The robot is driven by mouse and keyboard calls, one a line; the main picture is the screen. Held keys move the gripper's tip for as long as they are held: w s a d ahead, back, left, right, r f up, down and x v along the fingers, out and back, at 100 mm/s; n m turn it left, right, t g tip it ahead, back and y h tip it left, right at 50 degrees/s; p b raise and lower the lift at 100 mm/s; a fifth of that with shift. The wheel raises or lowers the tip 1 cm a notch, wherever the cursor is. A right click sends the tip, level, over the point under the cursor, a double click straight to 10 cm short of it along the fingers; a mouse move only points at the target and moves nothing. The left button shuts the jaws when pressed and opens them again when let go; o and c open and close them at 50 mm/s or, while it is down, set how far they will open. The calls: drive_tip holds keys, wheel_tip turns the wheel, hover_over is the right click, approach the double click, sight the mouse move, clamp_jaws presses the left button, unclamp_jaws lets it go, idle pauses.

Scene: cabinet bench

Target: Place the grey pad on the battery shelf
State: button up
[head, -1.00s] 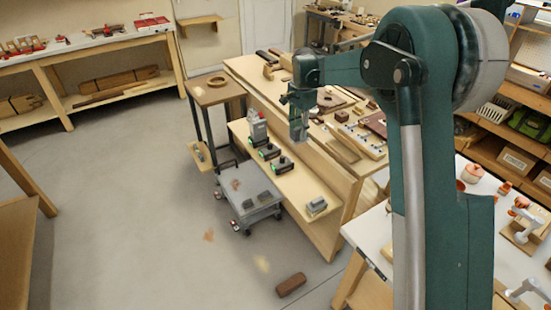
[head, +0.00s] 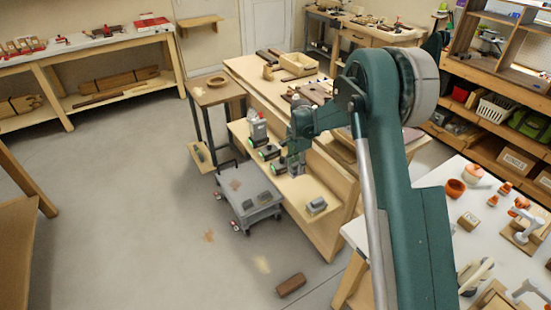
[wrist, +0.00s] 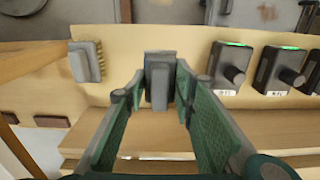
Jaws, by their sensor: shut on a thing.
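My gripper (head: 297,165) is shut on the grey pad (wrist: 160,82), which sits between the fingertips in the wrist view. In the head view the gripper hangs over the pale wooden battery shelf (head: 300,190), low near its surface. I cannot tell whether the pad touches the shelf. Black batteries with green lights (wrist: 230,66) stand on the shelf, to the right of the pad in the wrist view. A grey block with a bristly edge (wrist: 87,62) lies on the shelf to the left; it also shows in the head view (head: 316,206).
A grey wheeled cart (head: 250,208) stands on the floor before the shelf. A grey and red device (head: 257,127) stands at the shelf's far end. The upper bench top rises behind the shelf. Bare shelf shows between the bristly block and the pad.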

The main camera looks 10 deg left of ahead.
drive_tip(key=shift+f, duration=0.15)
drive_tip(key=shift+f+b, duration=0.7)
drive_tip(key=shift+f, duration=2.3)
drive_tip(key=shift+f+b, duration=0.45)
drive_tip(key=shift+f, duration=1.45)
drive_tip(key=shift+f, duration=0.2)
drive_tip(key=o, duration=0.9)
drive_tip(key=shift+r, duration=0.25)
wheel_tip(320, 180, up, 12)
drive_tip(key=shift+p, duration=1.2)
